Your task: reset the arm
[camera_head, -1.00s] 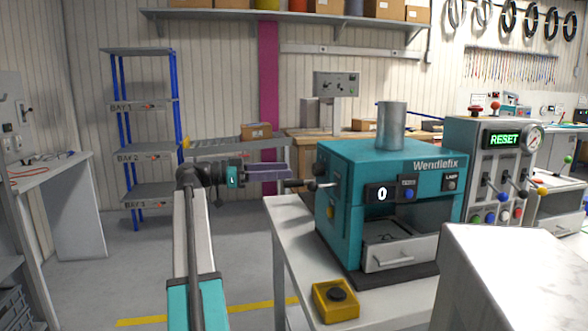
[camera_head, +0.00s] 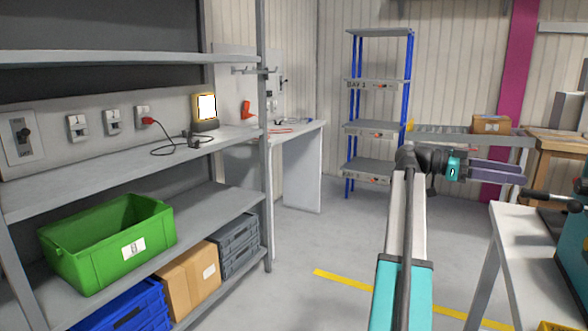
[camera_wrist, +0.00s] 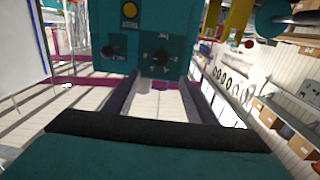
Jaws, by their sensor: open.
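My arm reaches out in the head view and ends in my gripper (camera_head: 522,173), which points to the right with its purple-grey fingers. The two fingers also show in the wrist view (camera_wrist: 160,88), spread apart with nothing between them. The gripper is open and empty. It hangs in the air to the left of the teal machine (camera_head: 575,250), only partly in the head view. In the wrist view a teal panel (camera_wrist: 150,50) with a yellow button and dark knobs lies ahead of the fingers.
A grey shelf unit (camera_head: 130,195) at left holds a green bin (camera_head: 75,245), a cardboard box (camera_head: 190,278) and a lit lamp (camera_head: 206,110). A blue-post rack (camera_head: 380,128) stands at the back. A grey-topped table (camera_head: 515,235) is at right. The floor between is clear.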

